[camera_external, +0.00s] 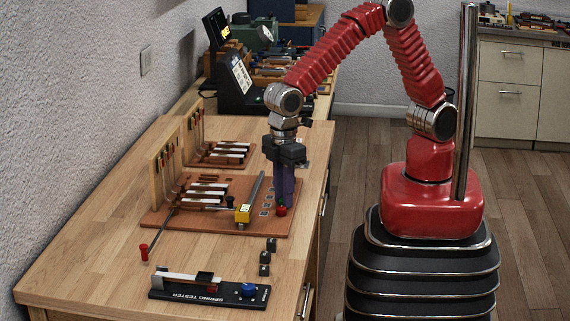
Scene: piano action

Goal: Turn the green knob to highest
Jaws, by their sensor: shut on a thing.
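My gripper (283,205) points straight down over the right edge of the brown board (180,222). Its dark fingers are shut on a small red knob (281,211), which shows at the fingertips. The fingers hide most of the knob, so I cannot tell its turned position. I can make out no green knob. A blue knob (249,289) sits on the black spring tester (208,290) at the table's front.
A yellow block (243,214) with a grey bar stands left of my gripper. Piano action models (167,160) stand on the left. Small dark cubes (265,257) sit near the right edge. A black display unit (238,80) is at the back. Bare wood lies at the front left.

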